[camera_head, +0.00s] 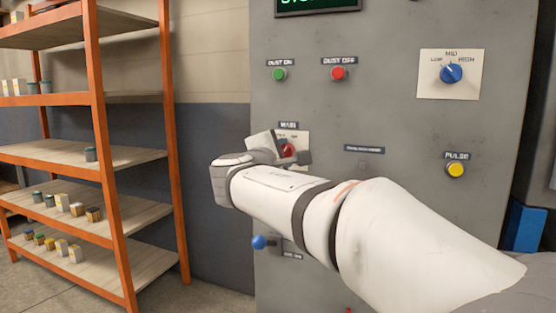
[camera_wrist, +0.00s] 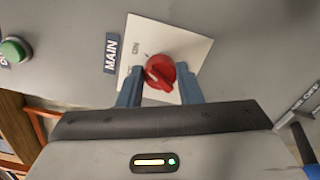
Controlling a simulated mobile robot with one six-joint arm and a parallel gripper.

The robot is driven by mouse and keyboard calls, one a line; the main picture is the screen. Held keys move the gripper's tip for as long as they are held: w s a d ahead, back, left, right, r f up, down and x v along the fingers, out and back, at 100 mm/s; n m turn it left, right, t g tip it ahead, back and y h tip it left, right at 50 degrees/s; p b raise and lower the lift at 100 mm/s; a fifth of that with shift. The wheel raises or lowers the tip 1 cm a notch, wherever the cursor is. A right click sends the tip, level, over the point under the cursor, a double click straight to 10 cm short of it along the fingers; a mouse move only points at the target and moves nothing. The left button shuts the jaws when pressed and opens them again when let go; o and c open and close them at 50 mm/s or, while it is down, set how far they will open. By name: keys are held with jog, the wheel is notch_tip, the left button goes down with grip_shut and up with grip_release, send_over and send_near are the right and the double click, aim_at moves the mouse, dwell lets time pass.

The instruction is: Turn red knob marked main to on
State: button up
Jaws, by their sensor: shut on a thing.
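The red knob (camera_wrist: 160,72) sits on a pale plate (camera_wrist: 190,45) under the label MAIN (camera_wrist: 111,54), which shows turned sideways in the wrist view. The plate carries a small ON mark. In the head view the red knob (camera_head: 287,150) is partly hidden by my gripper (camera_head: 285,152). In the wrist view my gripper (camera_wrist: 160,88) has one finger on each side of the knob, and it is shut on it. The exact angle of the knob's pointer is hard to tell.
The grey panel also bears a green button (camera_head: 279,74), a red button (camera_head: 338,73), a blue selector (camera_head: 451,73), a yellow button (camera_head: 456,170) and a blue-tipped lever (camera_head: 259,242) below my arm. An orange shelf rack (camera_head: 110,150) stands at left.

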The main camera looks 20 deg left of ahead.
dwell(0.4)
jog(key=o, duration=1)
jog(key=s, duration=0.5)
jog(key=s+p, duration=0.1)
jog(key=s, duration=0.2)
jog(key=shift+a, duration=0.35)
